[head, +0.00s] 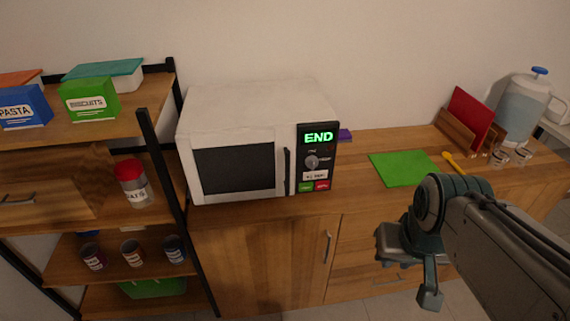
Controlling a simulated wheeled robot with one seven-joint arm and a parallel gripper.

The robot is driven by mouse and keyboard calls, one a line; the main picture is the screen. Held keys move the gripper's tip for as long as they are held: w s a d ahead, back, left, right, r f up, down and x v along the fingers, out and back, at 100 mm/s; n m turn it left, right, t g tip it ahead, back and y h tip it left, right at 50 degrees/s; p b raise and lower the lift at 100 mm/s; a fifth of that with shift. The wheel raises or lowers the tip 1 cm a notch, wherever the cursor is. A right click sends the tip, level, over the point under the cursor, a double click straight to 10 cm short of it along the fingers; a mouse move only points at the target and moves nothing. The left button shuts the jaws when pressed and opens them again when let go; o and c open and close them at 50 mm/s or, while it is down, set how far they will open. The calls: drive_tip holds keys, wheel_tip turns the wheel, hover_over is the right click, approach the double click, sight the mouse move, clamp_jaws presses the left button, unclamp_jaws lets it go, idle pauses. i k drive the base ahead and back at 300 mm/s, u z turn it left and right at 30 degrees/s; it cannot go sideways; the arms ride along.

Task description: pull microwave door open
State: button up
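A white microwave (258,108) stands on the wooden counter, left of centre. Its door (236,168) with a dark window appears shut. A dark vertical handle (288,171) is at the door's right edge. The control panel (317,160) to its right has a lit green "END" display, a round knob and green and red buttons. My gripper (408,282) is at the lower right, in front of the counter and below its top, well apart from the microwave. It touches nothing that I can see. Its fingers are seen at an angle, and their opening is unclear.
A black-framed shelf (150,150) with boxes and jars stands close at the left. A green mat (403,168) lies on the counter at right, with a yellow spoon (453,162), a red board (470,118) and a water dispenser (523,105) farther right.

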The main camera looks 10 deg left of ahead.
sight(234, 165)
drive_tip(key=k, duration=0.3)
drive_tip(key=u, duration=0.85)
drive_tip(key=i, duration=0.6)
drive_tip(key=z, duration=0.85)
